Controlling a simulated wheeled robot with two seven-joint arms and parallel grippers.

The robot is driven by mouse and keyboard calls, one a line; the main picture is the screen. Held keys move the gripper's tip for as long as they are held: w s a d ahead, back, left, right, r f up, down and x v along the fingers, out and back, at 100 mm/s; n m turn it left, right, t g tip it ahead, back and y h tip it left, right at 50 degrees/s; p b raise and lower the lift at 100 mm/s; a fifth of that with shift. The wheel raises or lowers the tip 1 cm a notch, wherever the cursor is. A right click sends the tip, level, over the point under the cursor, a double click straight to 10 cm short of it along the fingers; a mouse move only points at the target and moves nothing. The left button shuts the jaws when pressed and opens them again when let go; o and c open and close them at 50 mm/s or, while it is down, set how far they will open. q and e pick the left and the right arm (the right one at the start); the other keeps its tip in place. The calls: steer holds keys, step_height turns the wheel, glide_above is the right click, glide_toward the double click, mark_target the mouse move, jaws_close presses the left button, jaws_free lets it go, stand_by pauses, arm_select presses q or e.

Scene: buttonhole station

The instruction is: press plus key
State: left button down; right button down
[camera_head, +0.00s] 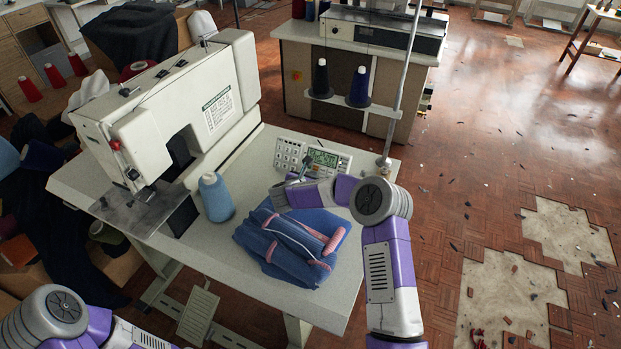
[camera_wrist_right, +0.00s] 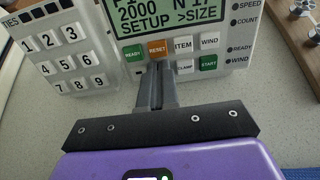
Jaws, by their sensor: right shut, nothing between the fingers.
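The control panel (camera_head: 312,155) stands on the sewing table by the machine. In the right wrist view its green display (camera_wrist_right: 170,18) reads "SETUP >SIZE". Below it are green READY (camera_wrist_right: 132,56), orange RESET (camera_wrist_right: 157,49), white ITEM (camera_wrist_right: 183,46) and WIND keys, with CLAMP and green START (camera_wrist_right: 208,63) lower down. Number keys (camera_wrist_right: 62,58) are at the left. I cannot make out a plus key; my fingers cover part of the panel. My right gripper (camera_wrist_right: 157,70) is shut and empty, its tips over the panel just below RESET. Contact cannot be told. My left gripper is out of view.
The buttonhole machine (camera_head: 170,110) stands left of the panel. A metal pole (camera_head: 400,90) rises right of the panel. Bare tabletop (camera_head: 255,160) lies between machine and panel.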

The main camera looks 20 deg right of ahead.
steer(key=shift+d, duration=0.45)
steer(key=shift+a, duration=0.2)
steer(key=p+v, duration=0.1)
steer(key=v, duration=1.3)
steer(key=shift+a+p, duration=0.25)
steer(key=shift+p, duration=0.1)
stand_by(0.4)
